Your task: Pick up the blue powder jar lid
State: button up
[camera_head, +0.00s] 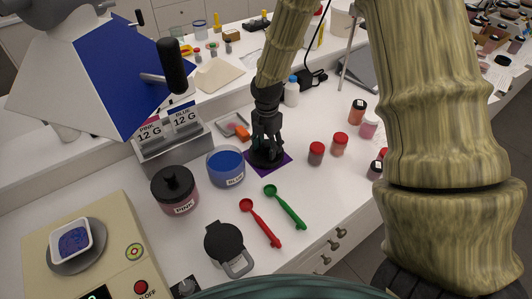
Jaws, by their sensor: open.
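The blue powder jar (226,168) stands open on the white counter, with blue powder inside and a BLUE label on its front. A dark purple mat (282,158) lies just right of it. My gripper (267,152) points down over this mat, with its fingers open. A black round shape, which looks like the jar lid (257,158), is on the mat under and between the fingers. The fingers hide much of it, and I cannot tell whether they touch it. The pink jar (175,190) stands to the left with its black lid on.
A green spoon (285,207) and a red spoon (260,222) lie in front. A scale (95,255) holding a dish of blue powder is at left. A round black-topped item (226,246) stands in front. Small red-capped jars (316,153) are to the right, and a label holder (172,150) is behind.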

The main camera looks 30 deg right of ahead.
jog(key=shift+c, duration=0.4)
jog(key=c, duration=1)
jog(key=shift+c, duration=0.2)
jog(key=shift+r, duration=0.15)
